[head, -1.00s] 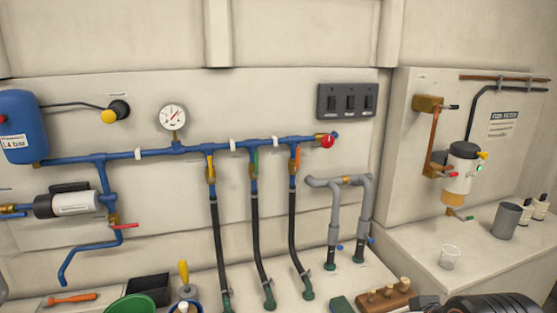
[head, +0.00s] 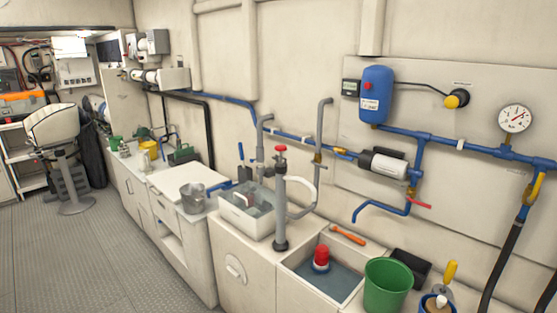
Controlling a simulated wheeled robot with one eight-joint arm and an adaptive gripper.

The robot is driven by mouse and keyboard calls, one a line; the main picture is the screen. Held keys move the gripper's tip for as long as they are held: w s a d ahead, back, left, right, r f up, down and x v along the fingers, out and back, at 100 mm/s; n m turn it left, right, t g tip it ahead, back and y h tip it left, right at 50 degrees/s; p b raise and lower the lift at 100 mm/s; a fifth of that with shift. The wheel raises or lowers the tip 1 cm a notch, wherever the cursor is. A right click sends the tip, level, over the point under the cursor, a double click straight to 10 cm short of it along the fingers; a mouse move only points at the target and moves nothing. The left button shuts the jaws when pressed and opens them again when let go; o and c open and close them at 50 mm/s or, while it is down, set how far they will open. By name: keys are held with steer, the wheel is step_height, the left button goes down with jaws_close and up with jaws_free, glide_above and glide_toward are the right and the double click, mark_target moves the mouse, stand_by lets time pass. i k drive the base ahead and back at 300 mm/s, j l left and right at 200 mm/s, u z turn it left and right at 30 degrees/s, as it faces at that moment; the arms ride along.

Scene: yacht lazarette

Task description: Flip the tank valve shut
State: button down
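No label that I can read names the tank valve. A valve with a red lever (head: 419,203) sits on the blue pipe below the pump (head: 384,164), its lever pointing right and slightly down. A blue tank (head: 376,96) with a white label hangs on the wall panel above it. A yellow-handled valve (head: 532,189) is on a downpipe at the right edge. A grey upright pipe with a red top (head: 281,150) stands further left; I cannot tell whether it is a valve. My gripper is not in view.
A counter holds a sink (head: 296,274) with a red-capped object (head: 321,258), a green bucket (head: 388,286), an orange tool (head: 348,235) and a white bin (head: 232,213). The grey floor (head: 82,245) between is clear.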

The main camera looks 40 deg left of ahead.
mark_target(335, 153)
steer(key=u, duration=1.25)
